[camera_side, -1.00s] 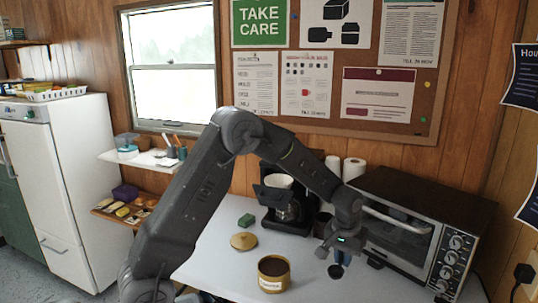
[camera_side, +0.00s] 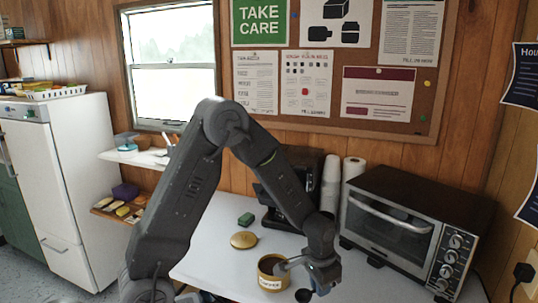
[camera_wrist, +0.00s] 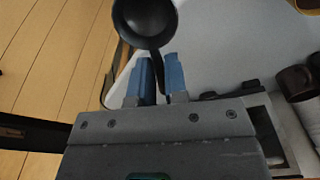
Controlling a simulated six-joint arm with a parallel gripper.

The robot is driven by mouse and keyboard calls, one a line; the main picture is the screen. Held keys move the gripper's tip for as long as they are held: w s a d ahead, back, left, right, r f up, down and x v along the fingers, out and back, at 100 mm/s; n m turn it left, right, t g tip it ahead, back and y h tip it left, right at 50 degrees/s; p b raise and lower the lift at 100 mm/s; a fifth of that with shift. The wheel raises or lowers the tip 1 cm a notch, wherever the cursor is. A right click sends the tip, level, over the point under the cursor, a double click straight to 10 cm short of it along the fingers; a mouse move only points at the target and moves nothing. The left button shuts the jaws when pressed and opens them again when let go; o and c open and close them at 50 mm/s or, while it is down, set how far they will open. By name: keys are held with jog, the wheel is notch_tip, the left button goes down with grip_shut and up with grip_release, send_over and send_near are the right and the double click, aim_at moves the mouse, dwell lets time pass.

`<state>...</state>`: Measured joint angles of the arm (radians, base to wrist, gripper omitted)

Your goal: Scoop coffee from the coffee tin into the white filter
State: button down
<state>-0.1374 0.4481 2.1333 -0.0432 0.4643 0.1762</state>
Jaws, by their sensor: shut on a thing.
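My gripper (camera_side: 318,284) is low over the white table at the right of the coffee tin (camera_side: 265,282). Its blue fingers (camera_wrist: 160,78) are shut on a dark scoop, whose round bowl (camera_wrist: 146,20) fills the top of the wrist view. In the side view the scoop (camera_side: 303,296) shows as a dark disc beside the tin, apart from it. The tin is open, gold with a pale label; my wrist partly covers its rim. The white filter is hidden behind my arm, at the black coffee maker (camera_side: 272,216).
The tin's gold lid (camera_side: 244,240) and a green sponge (camera_side: 246,219) lie behind the tin. Dark mugs (camera_wrist: 293,82) show in the wrist view. The table's left part is clear.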

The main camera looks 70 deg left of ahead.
jog(key=shift+a, duration=0.1)
jog(key=shift+s+a+f+n+g+y, duration=0.25)
jog(key=shift+s+a+f+n+y, duration=0.45)
jog(key=shift+a+n, duration=2.8)
jog(key=shift+s+a+f+n+g+y, duration=0.2)
jog(key=shift+s+a+f+n+y, duration=0.5)
jog(key=shift+a+n, duration=2.75)
jog(key=shift+s+a+f+n+g+y, duration=0.25)
jog(key=shift+a+n+y, duration=0.75)
jog(key=shift+a+n, duration=2.45)
jog(key=shift+s+a+f+m, duration=0.1)
jog(key=shift+a+f+m, duration=0.2)
jog(key=shift+f, duration=0.4)
jog(key=shift+a+f+m, duration=0.15)
jog(key=shift+f+m, duration=0.3)
jog(key=shift+f, duration=0.3)
jog(key=shift+s+a+f+m, duration=0.1)
jog(key=shift+a+f+m, duration=0.2)
jog(key=shift+f, duration=0.4)
jog(key=shift+d+f, duration=0.15)
jog(key=shift+a+r, duration=0.2)
jog(key=shift+r, duration=1.2)
jog(key=shift+a+r+h, duration=0.45)
jog(key=shift+r+h, duration=0.35)
jog(key=shift+r, duration=0.05)
jog(key=shift+a+r+h, duration=0.45)
jog(key=shift+r+h, duration=0.35)
